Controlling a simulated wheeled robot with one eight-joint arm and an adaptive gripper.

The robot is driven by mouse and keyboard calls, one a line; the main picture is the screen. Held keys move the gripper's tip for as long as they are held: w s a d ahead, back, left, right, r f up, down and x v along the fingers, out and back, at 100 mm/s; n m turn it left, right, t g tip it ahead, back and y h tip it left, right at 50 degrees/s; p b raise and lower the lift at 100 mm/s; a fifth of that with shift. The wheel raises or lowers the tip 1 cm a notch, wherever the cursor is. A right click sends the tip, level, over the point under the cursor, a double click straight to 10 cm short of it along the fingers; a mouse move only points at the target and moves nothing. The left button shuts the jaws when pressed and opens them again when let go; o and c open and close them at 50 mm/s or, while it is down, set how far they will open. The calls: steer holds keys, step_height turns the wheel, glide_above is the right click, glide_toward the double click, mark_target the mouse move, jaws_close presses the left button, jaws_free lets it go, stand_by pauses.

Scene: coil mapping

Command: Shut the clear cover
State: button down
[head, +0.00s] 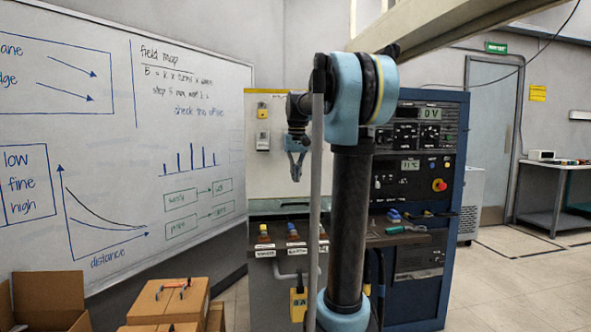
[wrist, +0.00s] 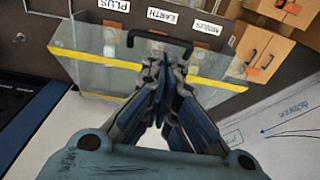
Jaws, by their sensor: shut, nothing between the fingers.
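The clear cover (wrist: 88,73) is a see-through pane with a yellow strip along it, in the wrist view. A black bar handle (wrist: 160,36) stands out from the cover near its middle. My gripper (wrist: 165,66) is shut and empty, with its fingertips right by the handle and over the yellow strip; I cannot tell whether they touch. In the head view my gripper (head: 297,172) hangs pointing down above the bench with the terminals (head: 292,233). The cover's tilt is hard to make out, and my arm hides part of that bench.
The labels PLUS, EARTH and MINUS (wrist: 207,27) line the bench edge. A blue instrument rack (head: 455,165) stands right of my arm. Tools (head: 400,229) lie on the bench's right part. Cardboard boxes (head: 168,300) stand at lower left, before the whiteboard (head: 120,140).

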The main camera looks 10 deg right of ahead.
glide_above(292, 210)
steer(key=d, duration=0.1)
step_height(292, 210, down, 8)
steer(key=shift+s+r, duration=0.2)
steer(key=shift+s, duration=0.25)
steer(key=shift+d, duration=0.2)
